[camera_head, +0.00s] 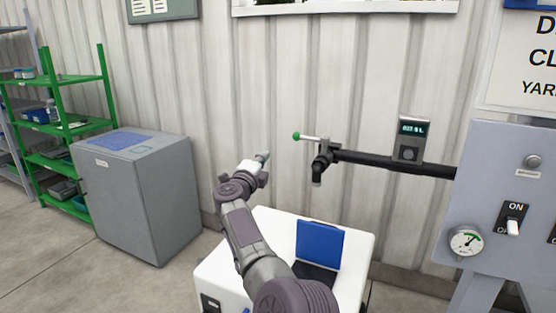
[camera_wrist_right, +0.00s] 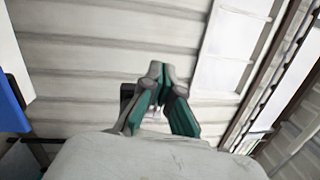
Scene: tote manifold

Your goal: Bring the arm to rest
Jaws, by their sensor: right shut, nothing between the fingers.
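My right arm reaches up from the bottom middle of the head view, over a white-topped cart. My right gripper (camera_head: 262,157) is at its far end, raised in front of the corrugated wall and left of a lever with a green knob (camera_head: 297,136). A visible gap lies between the gripper and the knob. In the right wrist view the green-padded fingers of the gripper (camera_wrist_right: 160,72) meet at their tips, with nothing held between them. My left gripper does not show.
A black pipe (camera_head: 385,160) carries the lever and a digital meter (camera_head: 413,138). A grey control panel (camera_head: 488,185) stands at right. The white cart (camera_head: 356,241) bears a blue-screened device (camera_head: 319,246). A grey cabinet (camera_head: 163,205) and green shelves (camera_head: 75,79) stand at left.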

